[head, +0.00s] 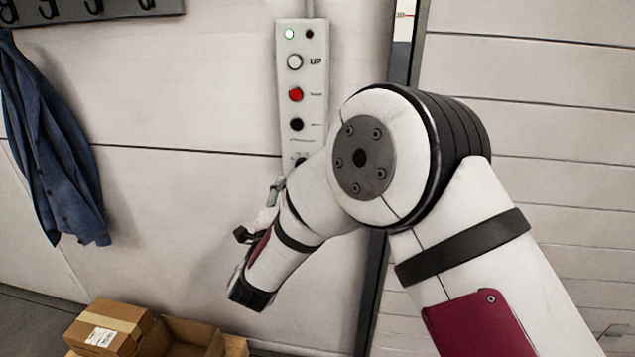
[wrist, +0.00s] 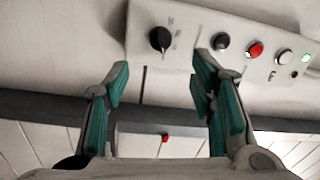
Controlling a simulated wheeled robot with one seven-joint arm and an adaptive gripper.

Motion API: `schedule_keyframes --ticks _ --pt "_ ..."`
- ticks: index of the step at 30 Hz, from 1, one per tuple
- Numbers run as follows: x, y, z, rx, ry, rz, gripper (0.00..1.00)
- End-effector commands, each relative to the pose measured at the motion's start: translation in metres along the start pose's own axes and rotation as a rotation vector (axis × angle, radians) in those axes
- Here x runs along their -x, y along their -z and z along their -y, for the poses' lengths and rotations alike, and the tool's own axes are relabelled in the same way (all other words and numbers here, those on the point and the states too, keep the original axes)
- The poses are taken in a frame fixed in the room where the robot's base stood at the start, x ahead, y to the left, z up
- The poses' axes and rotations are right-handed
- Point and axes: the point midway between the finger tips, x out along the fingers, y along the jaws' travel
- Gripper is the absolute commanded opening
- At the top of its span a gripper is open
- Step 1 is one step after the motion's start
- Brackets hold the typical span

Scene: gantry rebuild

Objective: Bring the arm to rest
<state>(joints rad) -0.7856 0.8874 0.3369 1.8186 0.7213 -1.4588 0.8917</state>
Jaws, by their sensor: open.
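My gripper (wrist: 162,78) is open in the wrist view, its two teal-padded fingers apart with nothing between them. In the head view my arm is bent in front of the wall, and my gripper is mostly hidden behind it. A pale control panel (head: 314,80) hangs on the wall behind the arm; its lower end is covered by my arm. In the wrist view the panel (wrist: 190,70) lies beyond the fingertips, with a black rotary knob (wrist: 160,39) above the gap between them. I cannot tell whether a finger touches the panel.
The panel has a lit green lamp (head: 289,34), a white button (head: 294,62), a red button (head: 296,95) and a black button (head: 297,124). A blue jacket (head: 50,150) hangs at left. Cardboard boxes (head: 108,327) stand low at left. A dark upright frame (head: 369,300) runs behind my arm.

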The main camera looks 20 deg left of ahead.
Motion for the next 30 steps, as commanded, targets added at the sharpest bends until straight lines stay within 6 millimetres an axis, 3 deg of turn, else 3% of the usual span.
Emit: schedule_keyframes --ticks 6,11,15,20,26,30 --pt "-0.004 0.005 0.006 0.008 -0.003 0.008 0.5" --pt "-0.023 0.03 0.037 0.071 -0.031 0.071 0.5" --pt "-0.036 0.07 0.072 0.185 -0.077 0.163 0.5" --pt "-0.031 0.123 0.102 0.341 -0.14 0.262 0.5" --pt "0.001 0.198 0.123 0.549 -0.241 0.368 0.5" --pt "0.041 0.252 0.126 0.693 -0.333 0.436 0.5"
